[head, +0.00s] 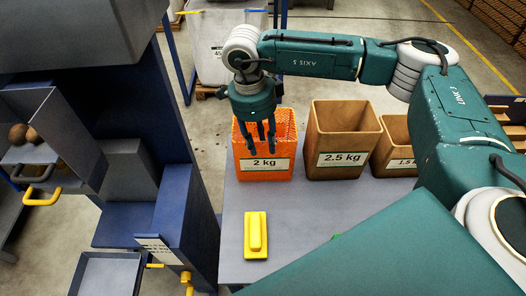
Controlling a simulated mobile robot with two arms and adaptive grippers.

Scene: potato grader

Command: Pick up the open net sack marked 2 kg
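The open net sack marked 2 kg (283,168) is orange and stands upright at the far left corner of the grey table. My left gripper is not in view.
A brown 2.5 kg container (342,160) stands right of the sack, and a smaller 1.5 kg one (395,160) beyond it. A yellow block with a handle (256,235) lies on the grey table (236,207). The blue grader machine (180,215) stands close on the left.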

